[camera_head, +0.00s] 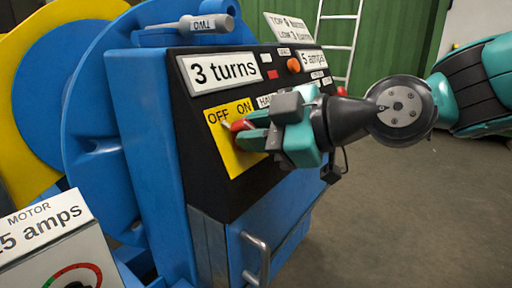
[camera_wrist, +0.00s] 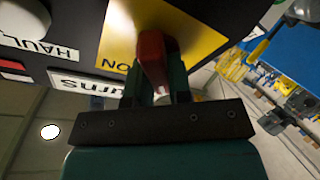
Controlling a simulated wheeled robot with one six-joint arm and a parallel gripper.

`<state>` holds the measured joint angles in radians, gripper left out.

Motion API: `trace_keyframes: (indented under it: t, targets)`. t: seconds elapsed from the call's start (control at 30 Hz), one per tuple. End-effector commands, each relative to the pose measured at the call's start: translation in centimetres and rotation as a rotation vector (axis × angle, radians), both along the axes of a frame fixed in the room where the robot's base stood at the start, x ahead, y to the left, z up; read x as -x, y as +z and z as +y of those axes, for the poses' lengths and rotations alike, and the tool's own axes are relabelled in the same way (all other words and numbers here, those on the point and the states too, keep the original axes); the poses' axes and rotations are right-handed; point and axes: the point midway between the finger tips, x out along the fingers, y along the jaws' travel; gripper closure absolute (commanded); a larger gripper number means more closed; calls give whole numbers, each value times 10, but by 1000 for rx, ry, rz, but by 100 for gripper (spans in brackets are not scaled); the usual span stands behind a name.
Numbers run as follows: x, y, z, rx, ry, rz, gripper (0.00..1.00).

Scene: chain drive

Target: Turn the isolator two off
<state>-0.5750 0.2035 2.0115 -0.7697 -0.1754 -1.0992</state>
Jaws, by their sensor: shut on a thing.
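The isolator is a red handle (camera_head: 237,126) on a yellow plate (camera_head: 236,162) marked OFF on the left and ON on the right. The plate is on the black sloping panel of the blue machine. My gripper (camera_head: 250,133) is shut on the red handle, which also shows between the fingers in the wrist view (camera_wrist: 152,50). The fingers hide much of the handle, and I cannot tell exactly which word it points to. A grey part marked TWO (camera_head: 204,24) lies on top of the machine.
A "3 turns" sign (camera_head: 222,71) and a "5 amps" sign (camera_head: 314,60) are on the panel, with an orange button (camera_head: 293,65) between them. A motor meter box (camera_head: 50,245) stands at lower left. A metal bar handle (camera_head: 258,260) sticks out below the panel. Open floor lies to the right.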

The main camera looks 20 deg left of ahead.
Motion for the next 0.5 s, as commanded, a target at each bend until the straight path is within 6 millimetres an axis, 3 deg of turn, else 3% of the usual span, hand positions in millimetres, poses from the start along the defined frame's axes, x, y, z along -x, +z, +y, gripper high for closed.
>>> trace_keyframes:
  t: [0.5]
  targets:
    - [0,-2,0,34,45,-82,100]
